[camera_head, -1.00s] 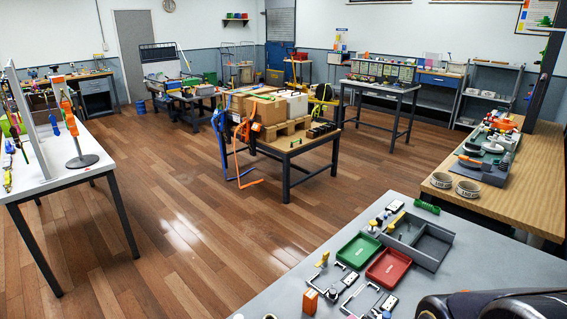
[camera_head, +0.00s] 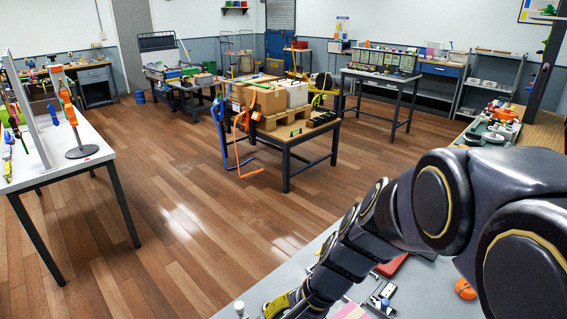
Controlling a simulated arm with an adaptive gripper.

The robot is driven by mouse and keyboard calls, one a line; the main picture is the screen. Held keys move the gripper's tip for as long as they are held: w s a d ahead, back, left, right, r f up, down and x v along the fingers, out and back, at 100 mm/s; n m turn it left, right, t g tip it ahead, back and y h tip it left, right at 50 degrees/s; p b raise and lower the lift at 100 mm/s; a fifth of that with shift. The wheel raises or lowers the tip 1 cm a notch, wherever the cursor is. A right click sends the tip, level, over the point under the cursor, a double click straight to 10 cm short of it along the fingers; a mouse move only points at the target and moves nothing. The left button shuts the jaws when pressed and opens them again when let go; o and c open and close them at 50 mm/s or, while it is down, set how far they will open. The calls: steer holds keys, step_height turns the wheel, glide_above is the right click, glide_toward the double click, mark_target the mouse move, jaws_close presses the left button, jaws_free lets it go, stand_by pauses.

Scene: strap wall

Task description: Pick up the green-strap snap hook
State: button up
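An upright pale panel (camera_head: 40,128) at the far left bears several coloured straps and hooks, seen nearly edge-on. A green piece (camera_head: 11,118) shows beside it at the left picture edge. It is too small and cut off to tell whether it is the green-strap snap hook. A blue piece (camera_head: 52,116) and an orange piece (camera_head: 69,108) show on the panel's right side. My arm crosses the lower right and runs down to the bottom edge. My gripper does not show clearly, and what it holds cannot be seen.
The panel stands on a white table (camera_head: 95,138), with a round-based stand (camera_head: 82,152) beside it. A grey bench (camera_head: 425,300) lies under my arm. A table (camera_head: 300,135) with boxes stands mid-room. Open wooden floor (camera_head: 160,215) separates these.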

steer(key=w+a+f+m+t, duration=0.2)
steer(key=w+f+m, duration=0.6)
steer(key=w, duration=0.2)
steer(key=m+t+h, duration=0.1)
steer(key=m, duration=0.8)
glide_toward(283, 316)
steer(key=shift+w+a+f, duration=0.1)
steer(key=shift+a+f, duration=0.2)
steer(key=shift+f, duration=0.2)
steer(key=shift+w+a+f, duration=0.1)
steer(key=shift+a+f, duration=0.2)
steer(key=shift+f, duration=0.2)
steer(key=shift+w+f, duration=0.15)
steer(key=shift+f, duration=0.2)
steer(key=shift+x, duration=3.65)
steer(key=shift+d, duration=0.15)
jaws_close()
